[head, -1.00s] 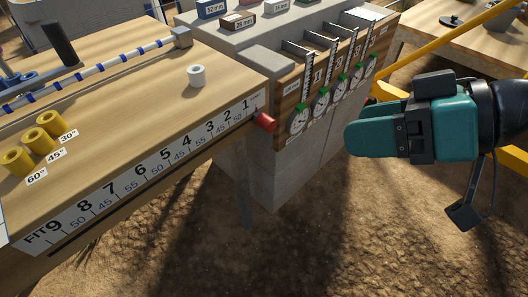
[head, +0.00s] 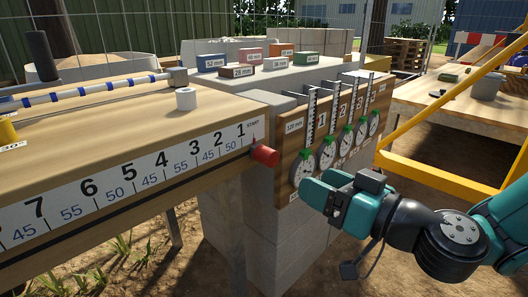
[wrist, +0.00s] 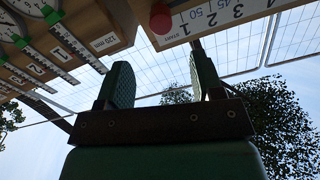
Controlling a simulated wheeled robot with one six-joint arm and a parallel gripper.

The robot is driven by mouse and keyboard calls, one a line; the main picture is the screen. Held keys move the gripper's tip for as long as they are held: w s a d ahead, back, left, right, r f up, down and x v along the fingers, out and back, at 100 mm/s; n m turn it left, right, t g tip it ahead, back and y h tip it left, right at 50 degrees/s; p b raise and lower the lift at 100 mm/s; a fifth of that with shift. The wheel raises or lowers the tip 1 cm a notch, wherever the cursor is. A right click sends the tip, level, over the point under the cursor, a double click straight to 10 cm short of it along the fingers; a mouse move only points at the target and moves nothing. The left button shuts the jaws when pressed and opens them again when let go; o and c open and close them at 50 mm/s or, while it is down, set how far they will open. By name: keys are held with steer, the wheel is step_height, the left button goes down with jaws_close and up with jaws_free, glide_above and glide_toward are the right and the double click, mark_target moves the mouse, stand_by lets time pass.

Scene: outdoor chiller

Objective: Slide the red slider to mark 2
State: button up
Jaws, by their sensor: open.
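The red slider (head: 265,155) is a short cylinder sticking out from the front edge of the wooden bench, at the START end of the numbered scale, right of mark 1. Mark 2 (head: 211,147) is a little left of it on the white scale strip (head: 120,185). My gripper (head: 316,188) is right of the slider and lower in the head view, apart from it. In the wrist view the jaws of my gripper (wrist: 163,80) are wide open with nothing between them. The slider (wrist: 161,19) shows above the gap there, near the top edge.
A gauge board (head: 330,140) with several dials stands close behind my gripper, on a grey block stand (head: 225,165). A yellow metal frame (head: 440,175) is at the right. A white roll (head: 186,99) sits on the bench top. Open air lies in front of the bench edge.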

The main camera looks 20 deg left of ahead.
mark_target(273, 161)
steer(key=p+x, duration=0.3)
steer(key=x, duration=1)
steer(key=shift+w+a+r, duration=0.1)
steer(key=shift+a, duration=0.15)
jaws_close()
